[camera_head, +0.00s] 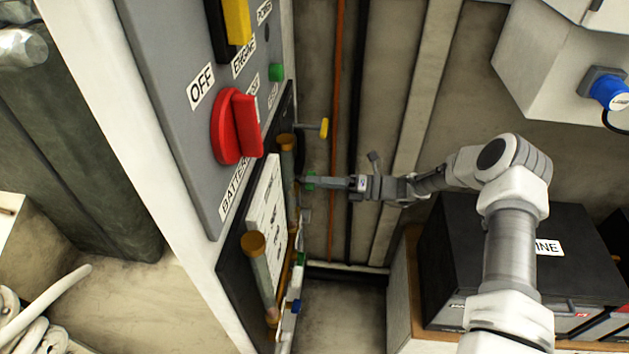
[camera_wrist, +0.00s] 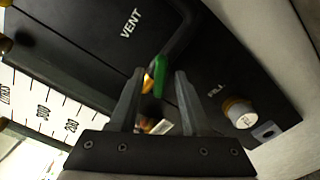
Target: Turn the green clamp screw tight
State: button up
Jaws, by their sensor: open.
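The green clamp screw (camera_wrist: 159,78) shows in the wrist view as a small upright green piece between the tips of my gripper's two fingers. My gripper (camera_wrist: 160,72) is open, with a gap on both sides of the green piece. I cannot tell how far beyond the fingertips it lies.
A grey panel (camera_head: 170,90) carries a red switch (camera_head: 236,127). A yellow-handled part (camera_head: 323,128) sticks out above my gripper. A black box (camera_head: 520,250) stands at right under my arm. In the wrist view, a white-capped fitting (camera_wrist: 240,112) lies right of the fingers.

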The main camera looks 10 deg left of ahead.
jog(key=d, duration=0.9)
jog(key=shift+w+b, duration=0.25)
jog(key=shift+b, duration=0.15)
dwell(1.4)
